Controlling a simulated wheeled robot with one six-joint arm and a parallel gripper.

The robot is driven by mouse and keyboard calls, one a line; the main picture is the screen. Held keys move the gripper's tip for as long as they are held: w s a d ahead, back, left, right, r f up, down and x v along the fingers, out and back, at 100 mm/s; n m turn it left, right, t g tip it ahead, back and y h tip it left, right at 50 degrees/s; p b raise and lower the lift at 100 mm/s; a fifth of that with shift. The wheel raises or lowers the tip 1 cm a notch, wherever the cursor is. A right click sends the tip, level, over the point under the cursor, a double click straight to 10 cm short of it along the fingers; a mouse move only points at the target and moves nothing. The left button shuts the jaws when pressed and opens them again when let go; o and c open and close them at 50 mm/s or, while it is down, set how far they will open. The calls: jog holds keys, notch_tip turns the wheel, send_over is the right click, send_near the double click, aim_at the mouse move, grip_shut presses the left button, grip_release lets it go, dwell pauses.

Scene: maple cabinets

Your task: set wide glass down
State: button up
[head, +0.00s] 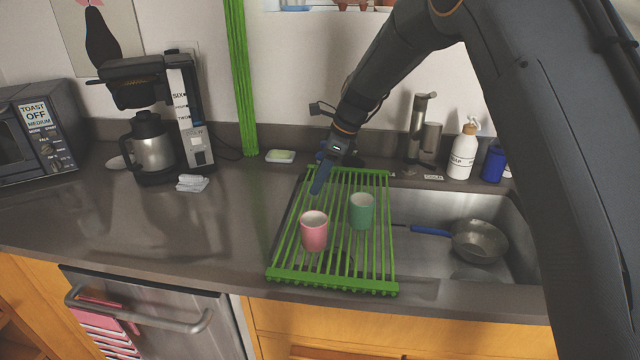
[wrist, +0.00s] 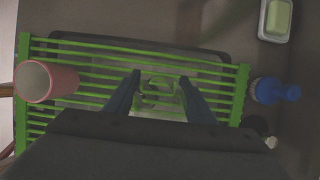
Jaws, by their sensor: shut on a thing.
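My gripper (head: 320,182) points down over the back left part of the green drying rack (head: 331,284). In the wrist view its two dark fingers (wrist: 160,80) stand apart, shut on a clear wide glass (wrist: 158,92). The glass shows faintly between the fingers, with the green bars seen through it. I cannot make out the glass in the head view, nor tell whether its base touches the rack. A pink cup (head: 314,232) stands upright on the rack's front left and also shows in the wrist view (wrist: 60,84). A green cup (head: 361,211) stands on the rack to its right.
The sink (head: 500,207) holds a pan (head: 480,241) with a blue handle. A soap dish (head: 280,156) lies behind the rack, and a blue brush (wrist: 272,92) is close to its back edge. A soap bottle (head: 463,152) stands behind the sink.

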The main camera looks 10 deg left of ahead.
aim_at(337, 173)
jog(key=shift+f, duration=1.2)
jog(key=shift+f, duration=0.15)
jog(key=o, duration=1.1)
jog(key=b+v, duration=0.3)
jog(key=v, duration=0.9)
